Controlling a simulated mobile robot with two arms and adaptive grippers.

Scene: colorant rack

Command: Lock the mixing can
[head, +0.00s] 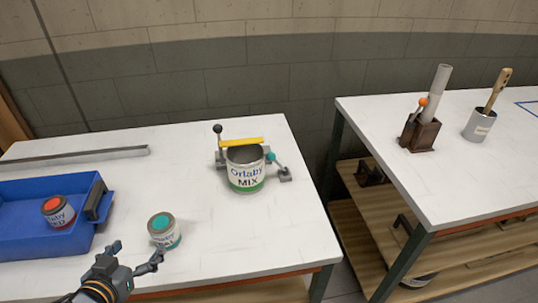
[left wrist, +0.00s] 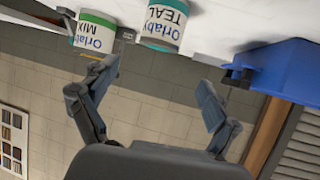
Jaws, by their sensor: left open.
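The mixing can (head: 246,176), labelled Orlaby MIX with a green band, stands upright and open-topped in a grey clamp fixture (head: 285,175) on the left table. A yellow bar (head: 241,141) lies behind its rim. A black-knobbed lever (head: 217,130) rises at its left and a teal-knobbed lever (head: 271,157) at its right. My left gripper (head: 137,252) is open and empty at the table's front, left of and nearer than the mixing can. In the left wrist view, the mixing can (left wrist: 95,33) appears upside down beyond the open fingers (left wrist: 158,76). My right gripper is not in view.
A teal can (head: 163,232) stands between my left gripper and the mixing can. A blue tray (head: 93,228) holding a red can (head: 58,211) is at left. A grey rail (head: 75,158) lies behind. The right table (head: 470,175) stands across a gap.

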